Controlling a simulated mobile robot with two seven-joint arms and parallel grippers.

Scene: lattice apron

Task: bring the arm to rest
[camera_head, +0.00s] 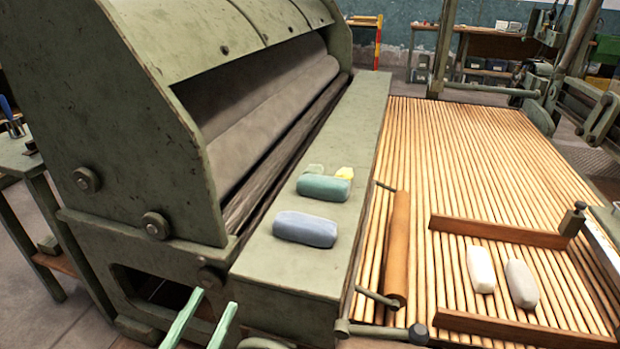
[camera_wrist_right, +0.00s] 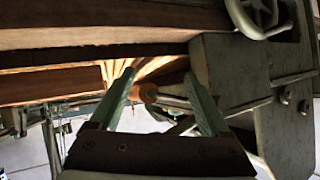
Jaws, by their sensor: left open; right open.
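My left gripper (camera_head: 215,298) shows at the bottom of the head view, its two pale green fingers apart with nothing between them. It is in front of the green machine's lower side, left of the ledge. My right gripper (camera_wrist_right: 159,76) shows in the right wrist view, its green fingers spread and empty. An orange-brown roller end and a metal rod show beyond and between them. The right gripper does not show in the head view.
A grey-blue bundle (camera_head: 305,229), a teal bundle (camera_head: 324,188) and small yellow and pale green pieces lie on the machine's ledge (camera_head: 355,135). On the slatted bed (camera_head: 470,150) are a white block (camera_head: 481,270), a grey block (camera_head: 521,284) and a brown roller (camera_head: 396,245).

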